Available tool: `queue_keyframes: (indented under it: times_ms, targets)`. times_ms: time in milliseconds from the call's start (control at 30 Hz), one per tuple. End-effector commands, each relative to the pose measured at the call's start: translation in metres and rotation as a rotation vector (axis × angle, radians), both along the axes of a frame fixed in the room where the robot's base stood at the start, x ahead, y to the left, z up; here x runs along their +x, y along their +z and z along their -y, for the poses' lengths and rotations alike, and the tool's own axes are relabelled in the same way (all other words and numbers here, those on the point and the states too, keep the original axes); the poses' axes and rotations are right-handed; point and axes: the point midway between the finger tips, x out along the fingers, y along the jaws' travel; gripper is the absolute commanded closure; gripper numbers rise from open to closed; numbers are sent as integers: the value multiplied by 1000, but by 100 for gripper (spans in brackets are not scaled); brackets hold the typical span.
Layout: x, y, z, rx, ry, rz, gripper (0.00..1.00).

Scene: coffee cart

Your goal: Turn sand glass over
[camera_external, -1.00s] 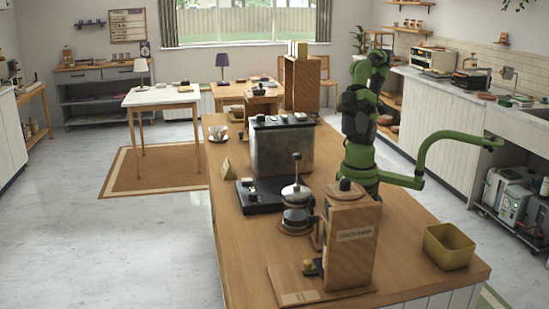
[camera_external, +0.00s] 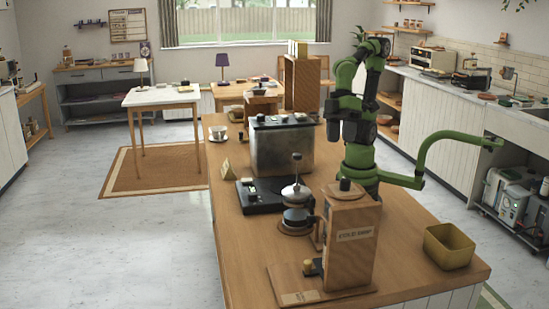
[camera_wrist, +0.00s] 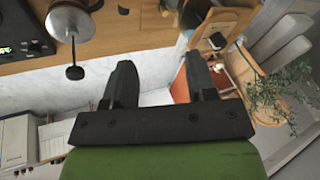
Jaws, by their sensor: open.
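I cannot make out a sand glass for certain in either view. My gripper (camera_wrist: 161,80) shows in the wrist view with its two black fingers spread apart and nothing between them. Behind the fingers is the pale floor, with the wooden counter (camera_wrist: 130,38) across the top of that picture. In the external view my arm is folded above the right side of the counter (camera_external: 240,215), and the fingertips there are too small to tell.
A French press (camera_external: 296,205) stands beside a black scale (camera_external: 262,197). A wooden cold drip box (camera_external: 352,240) is at the front and a yellow bin (camera_external: 449,246) at the right corner. A metal machine (camera_external: 282,148) and a wooden cabinet (camera_external: 303,82) stand farther back.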

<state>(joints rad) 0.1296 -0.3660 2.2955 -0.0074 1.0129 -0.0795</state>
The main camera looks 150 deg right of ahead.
Motion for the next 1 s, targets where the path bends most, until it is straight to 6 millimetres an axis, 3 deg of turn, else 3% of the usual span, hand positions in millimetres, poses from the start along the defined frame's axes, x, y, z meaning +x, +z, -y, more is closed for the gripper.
queue_keyframes:
  times_ms: [200,400,533,700,867,1000]
  targets:
    - [45,-39,32,81,-84,-265,48]
    - [69,-88,63,185,-147,-464,48]
    - [75,-114,77,243,-175,-549,48]
    - [76,-132,84,282,-191,-597,48]
    - [74,-145,80,286,-189,-604,48]
    - [70,-167,69,286,-188,-606,48]
